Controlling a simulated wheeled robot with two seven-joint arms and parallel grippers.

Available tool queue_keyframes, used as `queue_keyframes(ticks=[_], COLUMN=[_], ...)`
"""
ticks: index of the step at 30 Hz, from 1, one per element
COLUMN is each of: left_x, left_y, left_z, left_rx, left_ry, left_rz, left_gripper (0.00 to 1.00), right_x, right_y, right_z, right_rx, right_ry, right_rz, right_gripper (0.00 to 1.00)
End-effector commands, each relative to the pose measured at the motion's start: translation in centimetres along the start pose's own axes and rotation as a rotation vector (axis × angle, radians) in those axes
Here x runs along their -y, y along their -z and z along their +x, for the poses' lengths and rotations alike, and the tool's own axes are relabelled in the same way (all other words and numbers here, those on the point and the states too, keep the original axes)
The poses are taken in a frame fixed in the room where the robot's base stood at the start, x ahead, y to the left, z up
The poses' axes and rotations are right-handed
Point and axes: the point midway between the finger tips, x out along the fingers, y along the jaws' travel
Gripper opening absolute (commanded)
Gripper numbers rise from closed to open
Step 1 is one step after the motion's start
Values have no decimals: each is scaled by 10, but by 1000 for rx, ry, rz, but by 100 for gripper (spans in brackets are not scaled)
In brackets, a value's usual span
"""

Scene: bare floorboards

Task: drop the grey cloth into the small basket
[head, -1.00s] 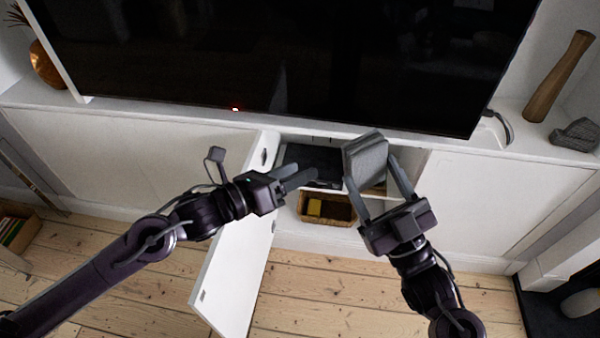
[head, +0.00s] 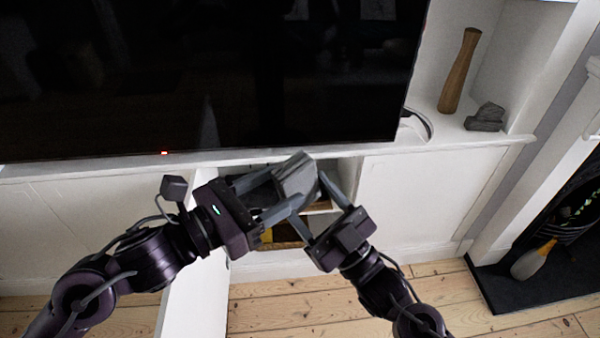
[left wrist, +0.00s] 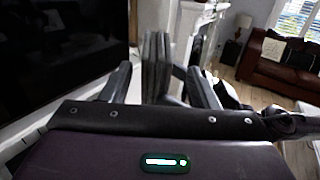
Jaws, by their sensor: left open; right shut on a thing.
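The grey cloth (head: 297,176), a folded pad, is held up in front of the open cabinet by my right gripper (head: 322,205), which is shut on it. My left gripper (head: 268,200) is open, its fingers pointing at the cloth from the left. In the left wrist view the cloth (left wrist: 156,65) stands upright between the open left fingers; I cannot tell whether they touch it. The small basket (head: 290,243) is on the lower level of the cabinet, below the grippers and mostly hidden by them. Something yellow shows in it.
The open white cabinet door (head: 196,296) stands out under my left arm. A large black television (head: 210,80) is on the cabinet top. A wooden vase (head: 460,70) and a grey stone-like ornament (head: 485,118) stand at the right. Floorboards (head: 300,310) in front are clear.

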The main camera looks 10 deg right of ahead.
Motion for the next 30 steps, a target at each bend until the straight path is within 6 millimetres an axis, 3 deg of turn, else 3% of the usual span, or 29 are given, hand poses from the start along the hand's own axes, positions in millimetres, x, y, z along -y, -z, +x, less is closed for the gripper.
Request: queue_keyframes(ticks=[3, 9, 22, 30], left_x=[-1, -1, -1, 0], left_y=[-2, -1, 1, 1], left_z=[22, 47, 56, 56], left_rx=[6, 3, -2, -2], left_ry=[-2, -2, -2, -1], left_rz=[-2, -3, -1, -2], left_gripper=[55, 55, 55, 22], right_x=[0, 0, 0, 0], right_y=[0, 0, 0, 0], right_z=[0, 0, 0, 0], right_rx=[0, 0, 0, 0], right_ry=[0, 0, 0, 0], right_rz=[0, 0, 0, 0], right_gripper=[41, 41, 41, 41])
